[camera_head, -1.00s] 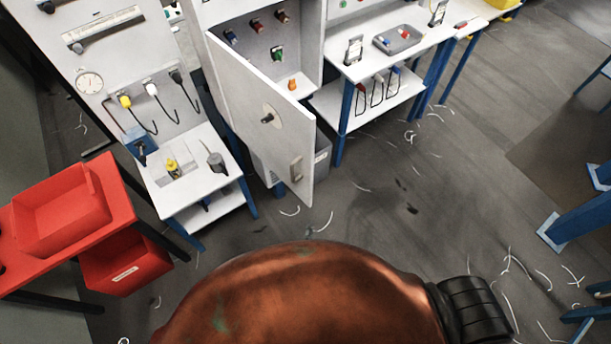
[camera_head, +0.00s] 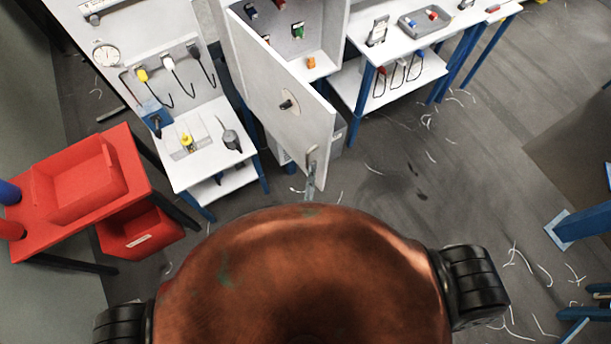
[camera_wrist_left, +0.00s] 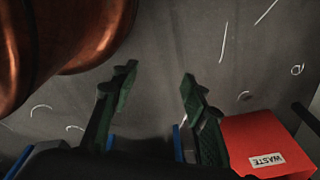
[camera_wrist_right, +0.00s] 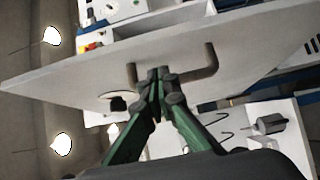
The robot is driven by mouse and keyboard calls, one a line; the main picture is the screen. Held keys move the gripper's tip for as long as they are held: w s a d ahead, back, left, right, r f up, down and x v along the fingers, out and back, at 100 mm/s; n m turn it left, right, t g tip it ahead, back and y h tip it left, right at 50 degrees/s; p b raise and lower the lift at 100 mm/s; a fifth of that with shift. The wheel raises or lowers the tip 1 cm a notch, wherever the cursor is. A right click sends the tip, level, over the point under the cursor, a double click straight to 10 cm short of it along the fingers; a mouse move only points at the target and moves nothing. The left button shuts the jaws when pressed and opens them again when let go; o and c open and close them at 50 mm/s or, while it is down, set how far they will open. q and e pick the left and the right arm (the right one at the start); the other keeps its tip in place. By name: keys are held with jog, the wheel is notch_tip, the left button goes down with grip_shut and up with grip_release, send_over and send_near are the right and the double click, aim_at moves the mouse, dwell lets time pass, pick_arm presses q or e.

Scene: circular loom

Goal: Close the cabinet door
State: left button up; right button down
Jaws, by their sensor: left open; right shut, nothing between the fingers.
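The white cabinet door (camera_head: 275,92) stands open in the head view, with the inside of the cabinet (camera_head: 318,22) showing behind it. Its handle (camera_head: 311,158) is near the lower free corner. My right gripper (camera_head: 310,188) shows narrowly just below the handle. In the right wrist view the gripper (camera_wrist_right: 160,76) is shut and empty, its tips overlapping the bar-shaped handle (camera_wrist_right: 196,75) on the door (camera_wrist_right: 80,72); I cannot tell whether they touch. My left gripper (camera_wrist_left: 157,82) is open and empty above the floor in the left wrist view.
A white workbench (camera_head: 200,160) with plugs and cables stands left of the door. A red table with a tray (camera_head: 50,226) is further left, with a red waste bin (camera_head: 140,232) beneath. Another bench (camera_head: 395,48) stands right. Floor to the right is mostly open, with scattered white scraps.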

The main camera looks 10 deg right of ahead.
aim_at(322, 157)
jog(key=shift+w+d+r+p, duration=0.1)
jog(key=shift+w+d+p, duration=0.1)
jog(key=shift+d, duration=0.4)
jog(key=shift+w+d+p, duration=0.15)
jog(key=shift+d, duration=0.45)
jog(key=shift+w+d, duration=0.1)
jog(key=shift+d, duration=0.1)
jog(key=shift+w, duration=0.2)
pick_arm(q)
jog(key=shift+s+r, duration=0.65)
pick_arm(e)
jog(key=shift+s+d, duration=0.1)
pick_arm(q)
jog(key=shift+w, duration=0.1)
